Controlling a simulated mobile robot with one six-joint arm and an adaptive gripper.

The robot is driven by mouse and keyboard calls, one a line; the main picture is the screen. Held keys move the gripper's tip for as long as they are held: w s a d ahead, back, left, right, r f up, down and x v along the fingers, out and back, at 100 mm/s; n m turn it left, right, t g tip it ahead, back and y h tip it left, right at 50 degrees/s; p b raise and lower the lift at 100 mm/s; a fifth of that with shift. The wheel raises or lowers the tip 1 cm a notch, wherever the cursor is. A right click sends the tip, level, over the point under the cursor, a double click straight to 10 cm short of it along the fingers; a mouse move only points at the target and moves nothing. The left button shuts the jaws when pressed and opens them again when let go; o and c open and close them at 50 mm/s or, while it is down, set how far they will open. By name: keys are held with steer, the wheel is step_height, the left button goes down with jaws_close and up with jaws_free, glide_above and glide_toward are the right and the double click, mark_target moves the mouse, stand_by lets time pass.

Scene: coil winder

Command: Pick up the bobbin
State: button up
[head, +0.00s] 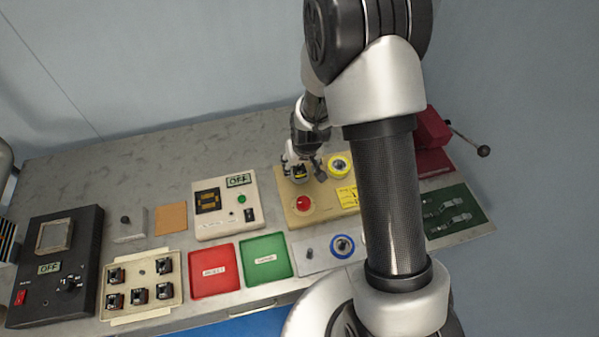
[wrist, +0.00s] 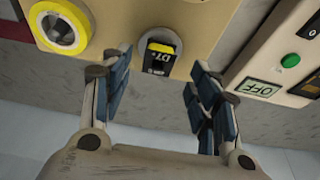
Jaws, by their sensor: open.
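In the head view the bobbin (head: 300,169) shows only as a small black and yellow patch on the machine (head: 325,207), partly hidden by my gripper. My gripper (head: 303,174) is open and empty over the machine's left part. In the wrist view my gripper's (wrist: 161,68) fingers stand to either side of the bobbin, with gaps on both sides, and do not appear to touch it.
A yellow-ringed knob (head: 340,165) and a red button (head: 304,203) are close by on the machine. A tester reading OFF (head: 226,208) stands to its left. A tray of several bobbins (head: 118,311), a red tray (head: 214,287) and a green tray (head: 265,272) lie in front.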

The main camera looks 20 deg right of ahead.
mark_target(300, 167)
steer(key=b+x, duration=0.1)
steer(key=x, duration=0.2)
steer(key=shift+w+d+f, duration=0.1)
steer(key=shift+w+f, duration=0.05)
steer(key=shift+f, duration=0.15)
steer(key=c, duration=1.2)
steer(key=shift+r, duration=0.15)
step_height(300, 167, up, 20)
steer(key=p, duration=0.5)
steer(key=shift+p, duration=0.3)
